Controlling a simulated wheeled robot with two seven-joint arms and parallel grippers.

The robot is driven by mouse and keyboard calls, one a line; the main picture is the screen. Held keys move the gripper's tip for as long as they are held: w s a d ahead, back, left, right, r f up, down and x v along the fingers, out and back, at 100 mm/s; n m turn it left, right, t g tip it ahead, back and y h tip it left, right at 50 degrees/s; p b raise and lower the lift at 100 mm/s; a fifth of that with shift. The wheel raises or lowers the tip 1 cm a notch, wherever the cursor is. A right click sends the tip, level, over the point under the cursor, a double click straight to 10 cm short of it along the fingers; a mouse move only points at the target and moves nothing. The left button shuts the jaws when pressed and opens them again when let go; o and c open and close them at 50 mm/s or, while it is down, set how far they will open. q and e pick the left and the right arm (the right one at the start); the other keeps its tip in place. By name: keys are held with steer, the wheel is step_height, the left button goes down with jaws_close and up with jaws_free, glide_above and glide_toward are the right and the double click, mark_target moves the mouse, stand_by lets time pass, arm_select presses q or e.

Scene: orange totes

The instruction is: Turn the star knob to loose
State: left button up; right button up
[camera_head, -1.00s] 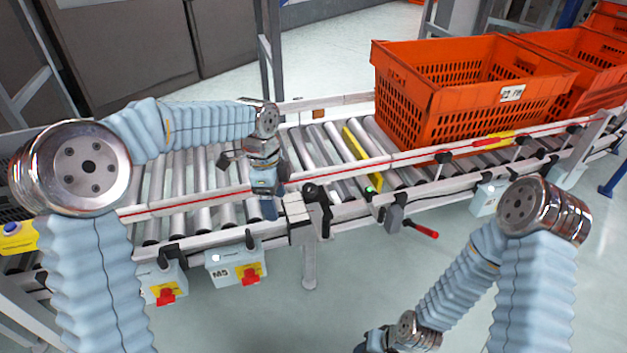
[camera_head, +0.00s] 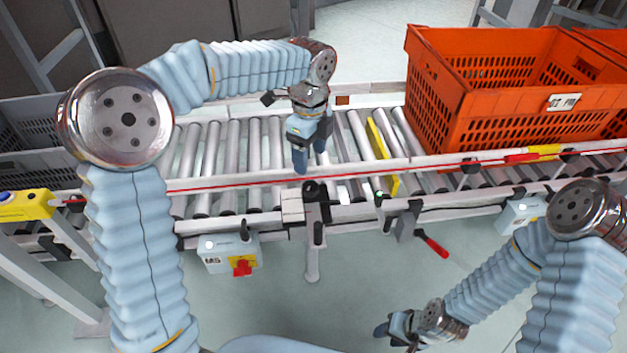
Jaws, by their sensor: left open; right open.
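A black knob (camera_head: 314,188) sits on a bracket at the near guide rail of the roller conveyor, just below my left gripper in the picture; its star shape is too small to make out. My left gripper (camera_head: 309,163) points down over the rail, open and empty, its fingertips just behind the knob in the picture. I cannot tell whether they touch anything. My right gripper (camera_head: 384,336) is open and empty, low at the bottom of the view, in front of the conveyor.
An orange tote (camera_head: 480,118) stands on the conveyor (camera_head: 230,160) at the right. A red-handled lever (camera_head: 433,246) and a grey box with a red-and-yellow switch (camera_head: 241,266) hang below the near rail. A yellow strip (camera_head: 381,152) lies between rollers. The floor in front is clear.

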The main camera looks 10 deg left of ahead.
mark_target(310, 186)
arm_select(q)
step_height(310, 186, down, 10)
steer(key=shift+r, duration=0.2)
steer(key=c, duration=1.1)
steer(key=shift+o, duration=0.2)
